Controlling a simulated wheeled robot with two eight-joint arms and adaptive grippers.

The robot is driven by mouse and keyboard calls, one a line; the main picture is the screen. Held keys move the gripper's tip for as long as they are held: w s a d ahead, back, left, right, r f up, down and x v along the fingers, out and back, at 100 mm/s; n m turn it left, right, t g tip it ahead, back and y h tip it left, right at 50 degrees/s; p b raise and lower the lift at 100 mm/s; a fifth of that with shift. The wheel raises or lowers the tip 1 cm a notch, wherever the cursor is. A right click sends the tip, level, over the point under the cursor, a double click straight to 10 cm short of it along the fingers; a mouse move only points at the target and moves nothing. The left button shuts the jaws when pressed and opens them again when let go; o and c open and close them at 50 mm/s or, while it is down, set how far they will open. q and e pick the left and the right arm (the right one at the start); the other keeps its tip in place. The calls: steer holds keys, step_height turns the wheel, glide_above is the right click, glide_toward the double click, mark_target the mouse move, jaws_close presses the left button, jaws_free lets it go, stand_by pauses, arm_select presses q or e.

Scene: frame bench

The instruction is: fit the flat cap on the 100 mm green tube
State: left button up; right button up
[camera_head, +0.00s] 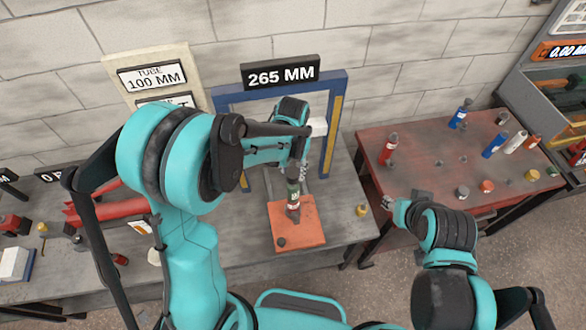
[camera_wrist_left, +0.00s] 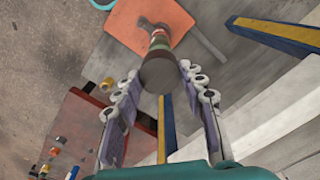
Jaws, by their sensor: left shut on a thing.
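A stack of parts (camera_head: 293,200) stands on the orange plate (camera_head: 312,234) on the grey bench, with green above and red lower down. The green part (camera_head: 292,186) is partly covered by my gripper. My left gripper (camera_head: 301,155) is above the stack, inside the blue frame. In the left wrist view its two fingers (camera_wrist_left: 162,100) are on either side of a dark round piece (camera_wrist_left: 158,74), which is in line with the stack; whether it touches the stack is unclear. I cannot tell for certain which part is the flat cap. My right gripper (camera_head: 393,204) is beside the red table's front edge.
The red table (camera_head: 415,140) on the right holds several coloured tubes and small caps. A small yellow part (camera_head: 361,210) lies right of the orange plate.

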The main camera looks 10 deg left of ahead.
mark_target(293, 172)
arm_select(q)
steer(key=shift+f+b, duration=1.65)
steer(key=shift+f, duration=0.25)
steer(key=o, duration=1.3)
steer(key=shift+r, duration=0.1)
step_height(293, 172, up, 12)
steer(key=s+a+f+n+t+b, duration=0.3)
steer(key=s+a+f+t+b, duration=0.4)
steer(key=s+f+b, duration=0.5)
steer(key=s+a+b, duration=0.1)
steer(key=b, duration=0.1)
steer(key=shift+s+b, duration=0.3)
